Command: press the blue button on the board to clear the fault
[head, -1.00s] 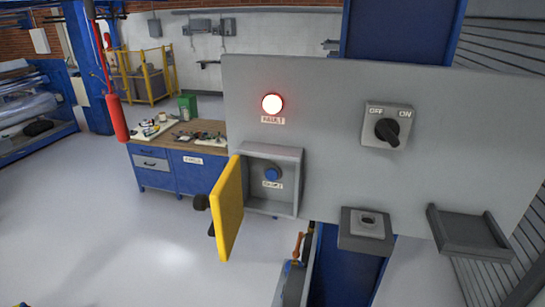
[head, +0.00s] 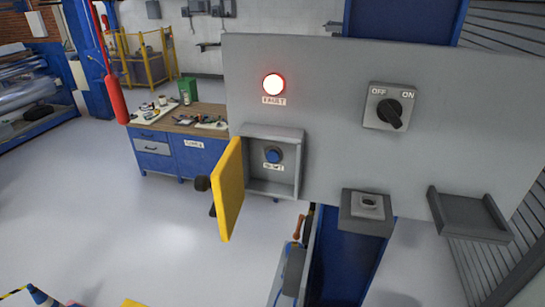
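The grey board (head: 330,110) fills the centre and right of the head view. The blue button (head: 273,155) sits inside a shallow grey box (head: 299,170) on the board's lower left, above a small white label. The box's yellow cover (head: 229,190) is swung open to the left, so the button is exposed. The round fault lamp (head: 273,84) above glows red over its FAULT label. Neither of my grippers is in view.
The board also carries an OFF/ON rotary switch (head: 390,106), a small grey socket block (head: 367,210) and a dark tray (head: 470,215). A dark knob-like shape (head: 203,183) shows beside the cover. A blue workbench (head: 190,153) stands behind left; open floor lies before it.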

